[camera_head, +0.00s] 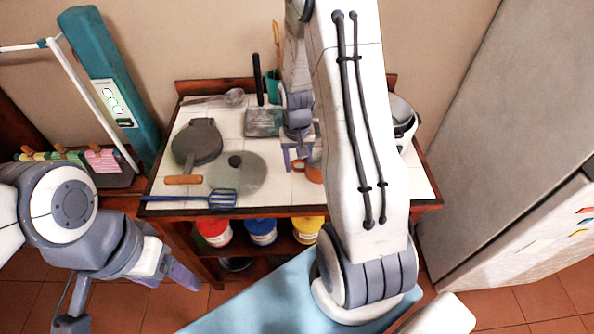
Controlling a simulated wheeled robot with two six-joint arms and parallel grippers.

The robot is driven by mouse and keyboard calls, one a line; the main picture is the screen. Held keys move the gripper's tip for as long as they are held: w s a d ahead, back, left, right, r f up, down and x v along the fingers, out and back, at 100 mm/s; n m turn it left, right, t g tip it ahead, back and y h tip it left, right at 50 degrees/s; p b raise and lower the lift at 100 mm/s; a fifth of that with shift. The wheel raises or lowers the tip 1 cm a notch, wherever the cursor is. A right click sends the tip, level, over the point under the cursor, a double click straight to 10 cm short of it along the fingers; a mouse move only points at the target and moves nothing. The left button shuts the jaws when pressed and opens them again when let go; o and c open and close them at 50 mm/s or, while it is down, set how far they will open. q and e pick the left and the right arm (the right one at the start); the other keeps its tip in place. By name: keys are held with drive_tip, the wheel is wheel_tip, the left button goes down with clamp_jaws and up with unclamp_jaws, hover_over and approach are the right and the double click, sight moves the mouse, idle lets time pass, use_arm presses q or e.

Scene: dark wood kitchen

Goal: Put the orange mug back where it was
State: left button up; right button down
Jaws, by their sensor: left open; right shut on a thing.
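The orange mug (309,173) is at the right-middle of the white-tiled table top (283,187), partly hidden behind my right arm. My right gripper (298,163) reaches down to it from behind the arm and is shut on it. I cannot tell whether the mug touches the tiles. My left gripper (130,298) is open and empty, low at the left in front of the table, over the floor.
A grey waffle-iron-like pan (197,143), a round glass lid (238,176) and a blue spatula (221,198) lie left of the mug. A white pot (403,118) stands right of my arm. Red, blue and yellow tubs (262,232) sit on the lower shelf.

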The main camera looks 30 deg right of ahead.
sight(296, 170)
wheel_tip(296, 170, down, 4)
drive_tip(key=shift+w+a+r+p, duration=0.1)
drive_tip(key=shift+a+r+p, duration=0.05)
drive_tip(key=shift+p, duration=0.3)
drive_tip(key=shift+f, duration=0.25)
drive_tip(key=shift+f, duration=0.2)
drive_tip(key=shift+c, duration=1.2)
unclamp_jaws()
